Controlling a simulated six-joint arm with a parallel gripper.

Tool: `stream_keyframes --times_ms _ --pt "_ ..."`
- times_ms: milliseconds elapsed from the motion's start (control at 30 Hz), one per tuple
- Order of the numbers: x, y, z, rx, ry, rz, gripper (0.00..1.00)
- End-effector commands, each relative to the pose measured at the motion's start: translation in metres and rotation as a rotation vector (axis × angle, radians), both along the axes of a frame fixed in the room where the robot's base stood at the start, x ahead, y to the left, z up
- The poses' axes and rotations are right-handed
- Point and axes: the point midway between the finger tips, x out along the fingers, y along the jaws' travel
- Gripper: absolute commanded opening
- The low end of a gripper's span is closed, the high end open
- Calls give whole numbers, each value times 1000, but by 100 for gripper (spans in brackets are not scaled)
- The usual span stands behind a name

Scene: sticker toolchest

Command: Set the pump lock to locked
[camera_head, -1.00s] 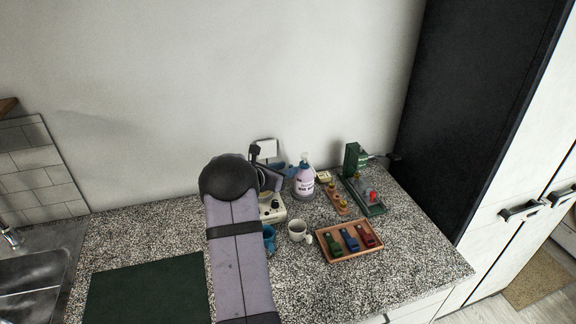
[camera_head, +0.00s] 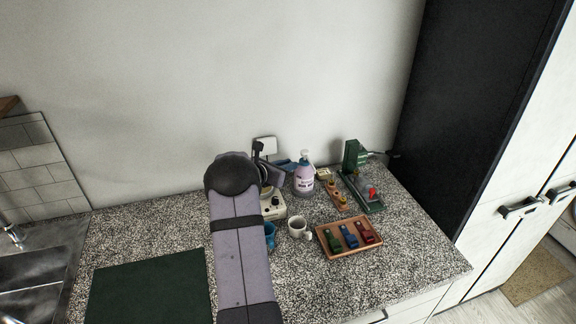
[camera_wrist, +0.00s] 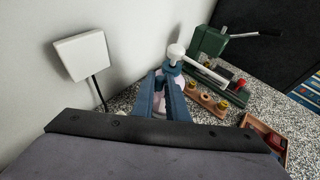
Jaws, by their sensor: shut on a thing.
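The pump bottle (camera_head: 303,181) is lilac with a dark-lettered label and stands upright at the back of the counter. Its white pump head (camera_head: 306,156) is on top; in the wrist view the pump head (camera_wrist: 176,51) shows a round knob, with a white spout pointing right and toward the viewer. My gripper (camera_wrist: 173,67) has blue fingers that reach the bottle's top from the left. They are shut on the pump just below the knob. The fingers hide the collar and much of the bottle in the wrist view, so the lock setting cannot be read.
A wooden tray (camera_head: 348,255) holds green, blue and red items. A white mug (camera_head: 297,228), a cream device (camera_head: 273,207), a wooden block with brass knobs (camera_head: 335,195) and a green press (camera_head: 355,158) stand close by. A white wall box (camera_wrist: 83,54) is at left.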

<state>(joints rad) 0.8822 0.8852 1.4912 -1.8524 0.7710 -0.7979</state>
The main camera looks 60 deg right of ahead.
Motion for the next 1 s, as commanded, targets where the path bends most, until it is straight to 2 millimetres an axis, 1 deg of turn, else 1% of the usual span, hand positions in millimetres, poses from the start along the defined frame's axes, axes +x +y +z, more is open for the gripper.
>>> stream_keyframes --times_ms 33,133,333,1000 --pt "3 -2 4 -7 -2 -13 0" --pt "7 -5 5 -12 -2 -58 0" --pt "12 -9 5 -15 -1 -152 0" --pt "21 -20 5 -20 1 -357 0"
